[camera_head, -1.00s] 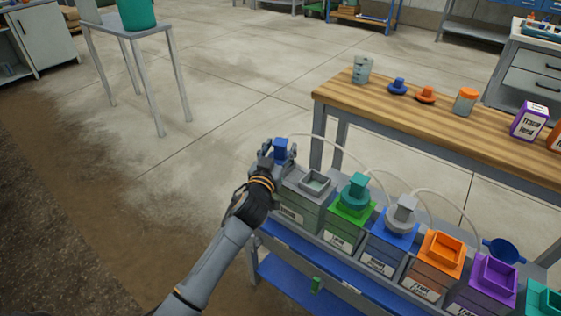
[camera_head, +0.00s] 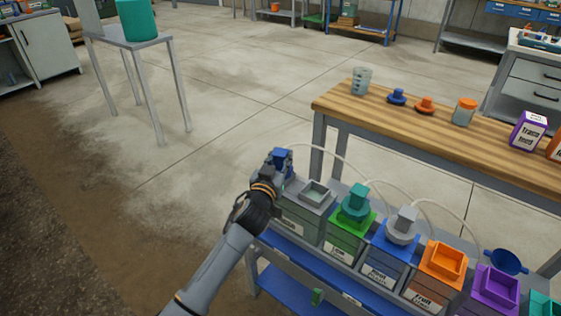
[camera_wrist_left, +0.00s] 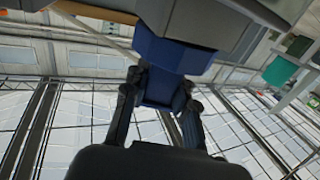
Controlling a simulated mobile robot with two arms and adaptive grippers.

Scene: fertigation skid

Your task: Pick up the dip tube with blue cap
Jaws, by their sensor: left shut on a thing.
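The blue cap of the dip tube (camera_head: 281,156) shows at the end of my left arm, at the left end of the row of tanks. My left gripper (camera_head: 274,170) is shut on this cap. In the left wrist view the two fingers (camera_wrist_left: 158,105) close on either side of the blue cap (camera_wrist_left: 160,60). A pale hose runs from the cap to the right, over the tanks. The tube below the cap is hidden by the gripper and the grey tank (camera_head: 303,213). My right gripper is not in view.
The grey tank has an open square neck (camera_head: 316,192). To its right stand a green tank (camera_head: 345,232), a blue tank (camera_head: 391,252), an orange tank (camera_head: 430,278) and a purple tank (camera_head: 490,292). A wooden bench (camera_head: 420,125) with small parts stands behind.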

